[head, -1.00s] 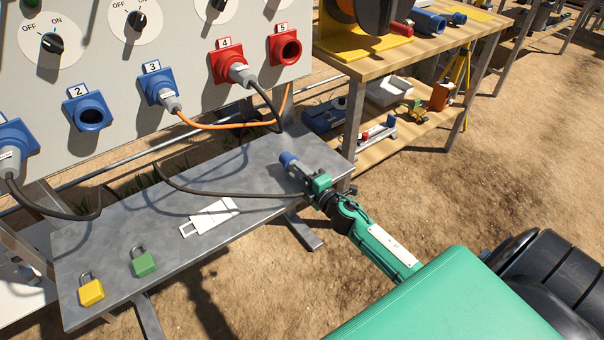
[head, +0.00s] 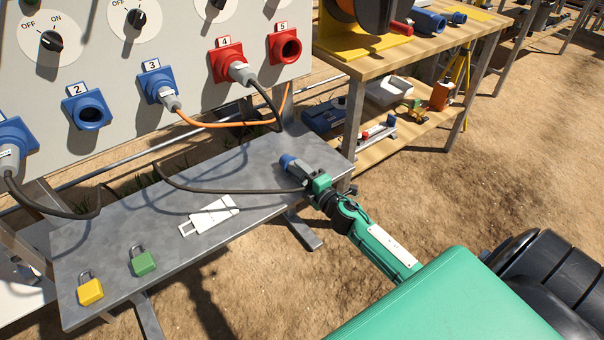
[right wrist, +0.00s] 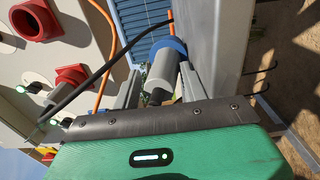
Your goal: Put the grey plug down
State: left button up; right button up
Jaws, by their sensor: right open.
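The grey plug (head: 293,166), with a blue front end, is at the right part of the grey metal shelf (head: 262,160). In the right wrist view the plug (right wrist: 162,74) lies between my two fingers, its blue end pointing away from the palm. It appears to rest on the shelf. My right gripper (head: 298,172) is open around it; the fingers (right wrist: 160,84) stand on either side. Part of the plug is hidden by the gripper in the head view. A dark cable (head: 215,190) runs left from it over the shelf. My left gripper is not in view.
A white tag (head: 208,216), a green padlock (head: 143,261) and a yellow padlock (head: 90,291) lie on the shelf to the left. The socket panel (head: 125,115) with plugged cables stands behind. A wooden workbench (head: 390,66) stands at the right.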

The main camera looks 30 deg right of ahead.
jog(key=shift+f, duration=0.25)
jog(key=shift+r+p, duration=0.35)
jog(key=shift+p, duration=0.05)
jog(key=shift+s, duration=0.7)
jog(key=s, duration=1)
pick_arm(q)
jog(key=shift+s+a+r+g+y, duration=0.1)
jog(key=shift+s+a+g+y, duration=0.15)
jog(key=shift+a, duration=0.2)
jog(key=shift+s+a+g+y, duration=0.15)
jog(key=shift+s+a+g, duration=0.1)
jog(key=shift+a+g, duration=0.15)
pick_arm(e)
jog(key=s+a+f+m+g+y, duration=0.1)
jog(key=s+a+f+m+g, duration=0.2)
jog(key=s+a+m+g, duration=0.8)
jog(key=s+a+m, duration=0.5)
jog(key=s+a, duration=0.3)
jog(key=s, duration=0.1)
jog(key=shift+w, duration=0.1)
